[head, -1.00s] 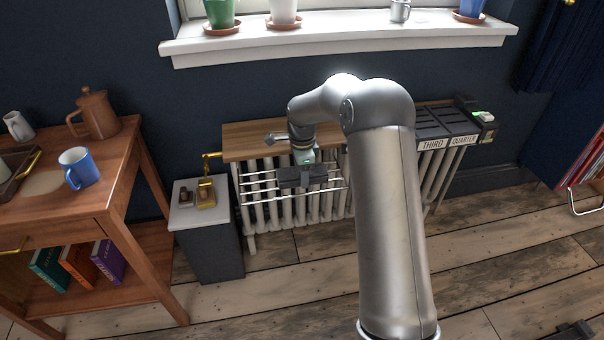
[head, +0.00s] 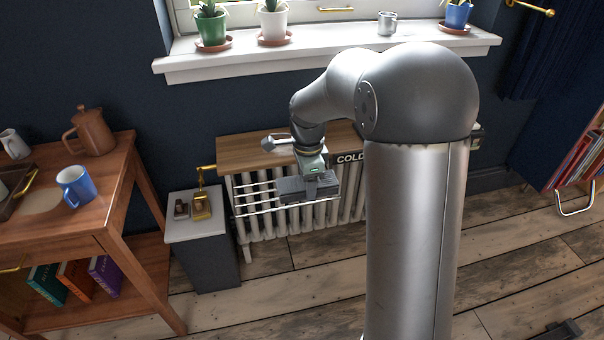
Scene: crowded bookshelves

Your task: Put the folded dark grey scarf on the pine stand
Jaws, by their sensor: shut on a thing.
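The folded dark grey scarf (head: 291,188) shows as a small dark block at the white rail rack (head: 252,211) in front of the radiator. My gripper (head: 320,189) is at its right end, fingers pointing down, shut on it. The fingertips are small and partly merge with the dark cloth. I cannot tell whether the scarf still touches the rails. I cannot pick out a pine stand for certain; a light brown wooden board (head: 245,150) lies on top of the radiator, partly hidden behind my arm.
A grey cabinet (head: 212,262) with a white top and small brass items stands left of the radiator. A wooden table (head: 108,215) with a blue mug (head: 75,187) is farther left. The windowsill (head: 335,47) with potted plants is above. My arm hides the radiator's right part.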

